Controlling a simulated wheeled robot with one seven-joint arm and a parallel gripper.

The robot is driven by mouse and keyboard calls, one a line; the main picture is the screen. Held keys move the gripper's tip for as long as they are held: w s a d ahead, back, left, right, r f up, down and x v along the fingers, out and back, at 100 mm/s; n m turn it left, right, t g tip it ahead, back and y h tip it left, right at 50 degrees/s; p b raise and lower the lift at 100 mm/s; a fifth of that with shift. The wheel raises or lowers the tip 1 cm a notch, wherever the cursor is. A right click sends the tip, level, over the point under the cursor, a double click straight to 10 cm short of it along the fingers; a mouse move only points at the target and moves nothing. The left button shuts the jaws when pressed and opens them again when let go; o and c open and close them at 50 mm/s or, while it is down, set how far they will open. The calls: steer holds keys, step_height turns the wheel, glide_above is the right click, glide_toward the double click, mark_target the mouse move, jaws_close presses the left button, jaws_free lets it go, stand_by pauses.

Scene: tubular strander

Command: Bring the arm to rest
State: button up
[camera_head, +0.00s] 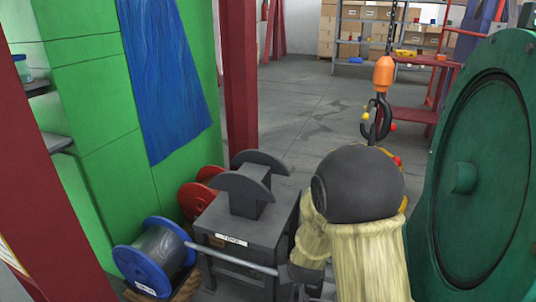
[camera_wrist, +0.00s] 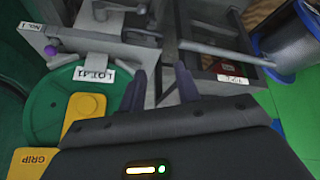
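My gripper (camera_wrist: 160,82) shows in the wrist view with its two dark fingers apart and nothing seen held between them. Its fingertips point toward a grey metal stand and rod, and I cannot tell how far off they are. In the head view my arm, with a dark round joint and a pale yellow cover, reaches down at the lower middle. My gripper is mostly hidden there behind the cover. The grey rod (camera_head: 230,257) runs from the blue spool (camera_head: 155,258) toward my arm; it also shows in the wrist view (camera_wrist: 215,51).
A grey stand (camera_head: 242,215) is close left of my arm. A large green wheel (camera_head: 475,180) is close on the right. An orange hook block (camera_head: 383,75) hangs behind. Open floor (camera_head: 300,110) lies beyond.

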steer(key=s+d+r+m+g+p, duration=0.1)
steer(key=s+d+r+g+p, duration=0.2)
steer(key=s+r, duration=0.45)
steer(key=s+d+r+m+p, duration=0.1)
steer(key=s+d+r+p, duration=0.25)
steer(key=s+r, duration=0.45)
step_height(320, 180, up, 38)
steer(key=p, duration=3.7)
steer(key=shift+w+d+r, duration=0.2)
steer(key=shift+w+d, duration=0.1)
steer(key=shift+w, duration=0.05)
